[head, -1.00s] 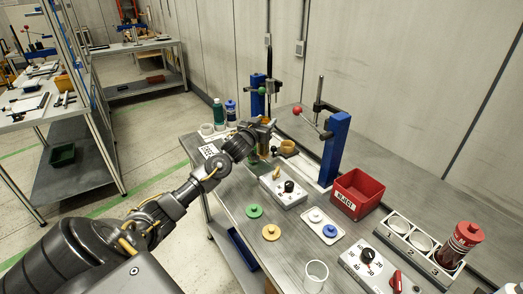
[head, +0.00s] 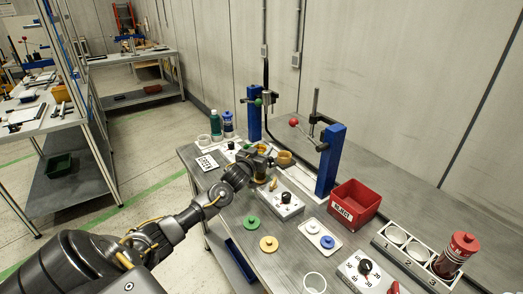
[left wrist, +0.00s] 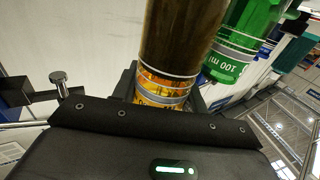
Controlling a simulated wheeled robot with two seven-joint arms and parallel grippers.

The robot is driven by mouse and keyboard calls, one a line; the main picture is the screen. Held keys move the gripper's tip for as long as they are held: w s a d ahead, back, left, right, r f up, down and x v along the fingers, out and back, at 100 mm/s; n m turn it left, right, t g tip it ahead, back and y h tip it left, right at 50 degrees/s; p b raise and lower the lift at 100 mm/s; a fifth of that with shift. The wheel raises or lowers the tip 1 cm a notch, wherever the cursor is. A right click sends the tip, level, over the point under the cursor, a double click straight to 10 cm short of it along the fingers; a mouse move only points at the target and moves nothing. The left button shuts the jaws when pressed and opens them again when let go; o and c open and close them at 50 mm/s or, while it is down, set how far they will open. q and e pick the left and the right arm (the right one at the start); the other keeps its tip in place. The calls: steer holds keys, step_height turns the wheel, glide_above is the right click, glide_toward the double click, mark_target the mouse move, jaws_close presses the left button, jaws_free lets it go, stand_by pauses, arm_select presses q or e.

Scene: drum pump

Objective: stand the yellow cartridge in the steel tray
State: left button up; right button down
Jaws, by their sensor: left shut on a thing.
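My left gripper (head: 258,160) is shut on the yellow cartridge, low over the bench in front of the left blue press post. In the left wrist view the cartridge (left wrist: 164,88) has a dark amber body and a yellow-orange printed band between the jaws. In the head view the gripper mostly hides it. A green cartridge marked 100 ml (left wrist: 225,62) shows close beside it in the wrist view; whether they touch I cannot tell. A pale flat tray (head: 325,231) with a white and a blue cap lies right of the gripper. I cannot tell whether it is steel. My right gripper is not in view.
Two blue press posts (head: 331,160) stand behind the gripper, with an orange cup (head: 285,158) between them. A dial box (head: 283,203), a red reject bin (head: 353,204) and a numbered rack (head: 403,248) stand to the right. Bottles (head: 215,125) stand at the back left.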

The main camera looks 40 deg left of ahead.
arm_select(q)
steer(key=o, duration=1.4)
steer(key=shift+f, duration=0.1)
steer(key=shift+s, duration=0.1)
steer(key=shift+b+v, duration=0.85)
steer(key=shift+v, duration=5.05)
steer(key=shift+d, duration=0.1)
